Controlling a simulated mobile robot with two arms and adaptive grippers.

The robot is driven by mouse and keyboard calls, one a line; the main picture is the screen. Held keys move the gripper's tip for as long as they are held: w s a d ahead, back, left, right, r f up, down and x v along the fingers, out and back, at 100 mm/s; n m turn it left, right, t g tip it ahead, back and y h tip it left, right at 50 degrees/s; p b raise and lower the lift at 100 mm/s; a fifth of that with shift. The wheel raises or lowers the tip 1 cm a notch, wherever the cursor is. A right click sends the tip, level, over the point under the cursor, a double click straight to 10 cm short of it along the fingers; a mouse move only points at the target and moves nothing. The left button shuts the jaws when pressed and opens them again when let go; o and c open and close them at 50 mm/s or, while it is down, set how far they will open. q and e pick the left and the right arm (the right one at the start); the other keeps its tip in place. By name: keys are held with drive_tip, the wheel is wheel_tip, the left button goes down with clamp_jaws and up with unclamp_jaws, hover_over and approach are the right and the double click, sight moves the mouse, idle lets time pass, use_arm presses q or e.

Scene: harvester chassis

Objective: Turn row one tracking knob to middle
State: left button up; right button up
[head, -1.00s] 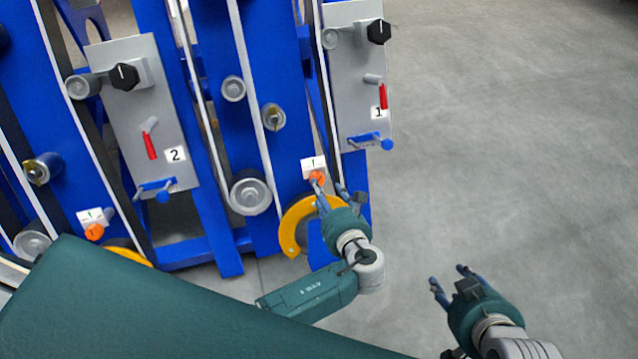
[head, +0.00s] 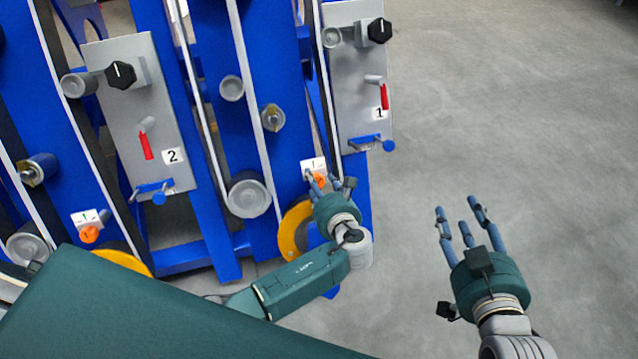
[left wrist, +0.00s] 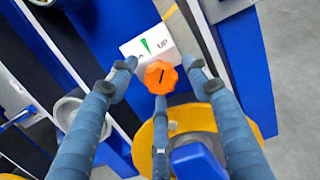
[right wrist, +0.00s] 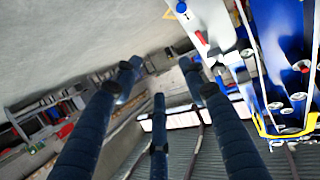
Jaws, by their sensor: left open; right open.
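An orange lobed knob (head: 319,181) with a dark line on its face sits low on the row one side, below a white label plate (head: 313,164). In the left wrist view the knob (left wrist: 161,77) is clear, and the plate (left wrist: 148,46) shows a green mark and "UP". The dark line looks tilted toward upper left. My left gripper (head: 329,183) is open with its fingers around the knob; I cannot tell whether they touch it. My right gripper (head: 463,217) is open and empty over the floor at right.
Panel 1 (head: 351,98) carries a black knob (head: 380,31), a red lever (head: 384,96) and a blue handle. Panel 2 (head: 108,88) has the same parts. A second orange knob (head: 89,235) sits lower left. A yellow ring (head: 289,232) is close to my left gripper. The floor at right is clear.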

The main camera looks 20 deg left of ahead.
use_arm(q)
drive_tip(key=c, duration=1.1)
drive_tip(key=shift+c, duration=0.2)
use_arm(e)
drive_tip(key=shift+f, duration=0.1)
use_arm(q)
drive_tip(key=n+p, duration=0.1)
drive_tip(key=n, duration=0.2)
drive_tip(key=n+p, duration=0.1)
drive_tip(key=n, duration=0.1)
drive_tip(key=shift+w+r+n+g+y, duration=0.2)
drive_tip(key=shift+n+g+y, duration=0.1)
drive_tip(key=shift+n+y, duration=0.1)
drive_tip(key=shift+n, duration=1.5)
use_arm(e)
drive_tip(key=s+d+f+g+h, duration=0.1)
drive_tip(key=s+d+f+g, duration=0.2)
drive_tip(key=s+f+g, duration=0.2)
drive_tip(key=shift+s+d+f+g+h, duration=0.3)
drive_tip(key=shift+s+f+g+h, duration=0.1)
drive_tip(key=shift+s+f, duration=1.65)
drive_tip(key=shift+w+f, duration=0.15)
drive_tip(key=shift+f, duration=0.1)
use_arm(q)
drive_tip(key=o, duration=1.1)
drive_tip(key=shift+a, duration=0.1)
drive_tip(key=shift+o, duration=0.2)
drive_tip(key=shift+s, duration=0.1)
